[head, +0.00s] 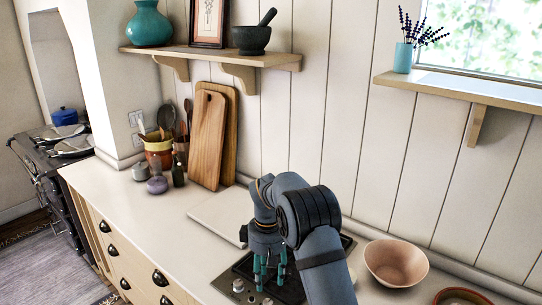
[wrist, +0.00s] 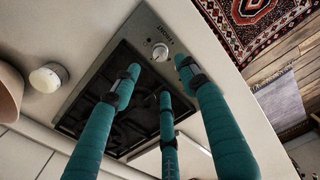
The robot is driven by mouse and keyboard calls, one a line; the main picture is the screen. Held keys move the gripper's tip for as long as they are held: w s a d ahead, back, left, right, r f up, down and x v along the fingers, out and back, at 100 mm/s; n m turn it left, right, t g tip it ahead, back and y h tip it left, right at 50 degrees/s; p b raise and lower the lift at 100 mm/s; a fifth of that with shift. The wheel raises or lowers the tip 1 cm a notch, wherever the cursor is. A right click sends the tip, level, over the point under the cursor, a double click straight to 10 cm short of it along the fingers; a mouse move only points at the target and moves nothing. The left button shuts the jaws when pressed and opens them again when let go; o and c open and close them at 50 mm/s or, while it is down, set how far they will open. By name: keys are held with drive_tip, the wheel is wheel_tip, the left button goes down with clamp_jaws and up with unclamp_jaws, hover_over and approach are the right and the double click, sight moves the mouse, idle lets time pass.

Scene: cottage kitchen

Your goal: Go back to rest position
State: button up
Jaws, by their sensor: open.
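My gripper (head: 268,275) points down over the dark gas hob (head: 292,290) set in the counter. Its teal fingers are spread apart with nothing between them. In the wrist view the open fingers of my gripper (wrist: 160,80) reach over the hob (wrist: 122,105), near a silver knob (wrist: 160,52). I cannot tell how far the fingertips are above the hob. My blue-grey arm hides part of the hob and the counter behind it.
A pink bowl (head: 396,262) stands right of my arm, with a terracotta dish (head: 462,297) beyond. A pale board (head: 222,212) lies left of the gripper. Wooden boards (head: 208,140) lean on the wall beside a utensil pot (head: 158,148). The front left counter is clear.

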sight(268, 302)
wheel_tip(268, 302, down, 10)
drive_tip(key=shift+f, duration=0.15)
drive_tip(key=shift+n+p, duration=0.3)
drive_tip(key=shift+p, duration=0.25)
drive_tip(key=shift+n+p, duration=0.45)
drive_tip(key=shift+n, duration=0.25)
drive_tip(key=shift+f, duration=0.1)
